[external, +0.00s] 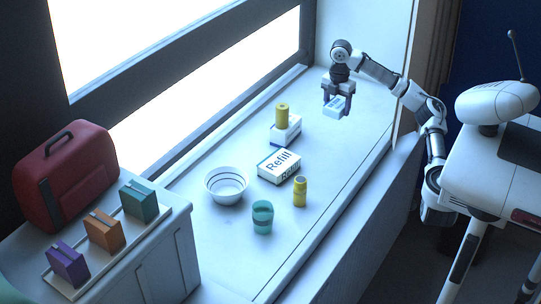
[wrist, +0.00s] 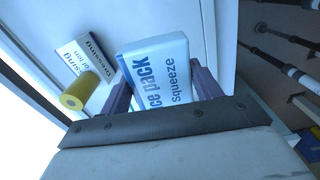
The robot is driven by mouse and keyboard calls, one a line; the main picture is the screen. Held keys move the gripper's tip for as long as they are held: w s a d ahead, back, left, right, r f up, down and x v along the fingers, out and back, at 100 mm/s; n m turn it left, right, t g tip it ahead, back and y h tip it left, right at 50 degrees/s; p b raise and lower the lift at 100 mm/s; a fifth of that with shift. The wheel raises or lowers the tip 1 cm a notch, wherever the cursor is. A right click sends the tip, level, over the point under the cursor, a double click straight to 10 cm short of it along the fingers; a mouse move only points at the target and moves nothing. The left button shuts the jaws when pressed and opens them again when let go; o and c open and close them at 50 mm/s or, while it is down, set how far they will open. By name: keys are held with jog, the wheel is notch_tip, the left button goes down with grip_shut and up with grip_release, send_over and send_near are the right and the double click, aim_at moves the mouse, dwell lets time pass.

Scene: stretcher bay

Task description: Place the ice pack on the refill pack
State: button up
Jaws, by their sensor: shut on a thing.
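The ice pack (wrist: 165,72) is a pale blue-white box with "ice pack" and "Squeeze" printed on it. My gripper (external: 338,103) is shut on it and holds it above the far end of the counter; the ice pack also shows in the external view (external: 336,106). The refill pack (external: 279,165) is a white box with "Refill" on its top, lying flat mid-counter, lower left of my gripper. Its top is bare. I cannot make out the refill pack in the wrist view.
The counter's right strip is clear.

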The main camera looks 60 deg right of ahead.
jog(key=shift+w+a+r, duration=0.2)
jog(key=shift+r, duration=0.3)
jog(key=w+a+r+p, duration=0.3)
jog(key=w+a+p, duration=0.1)
jog(key=w+a, duration=0.35)
jog(key=n+p, duration=0.1)
jog(key=p, duration=0.2)
send_over(279, 161)
notch_tip(279, 161, down, 13)
jog(key=shift+f, duration=0.15)
jog(key=shift+f+p, duration=0.45)
jog(key=shift+f, duration=1.95)
jog(key=shift+f, duration=0.1)
jog(key=o, duration=1)
jog(key=shift+o, duration=0.2)
notch_tip(279, 161, up, 12)
jog(key=b, duration=0.2)
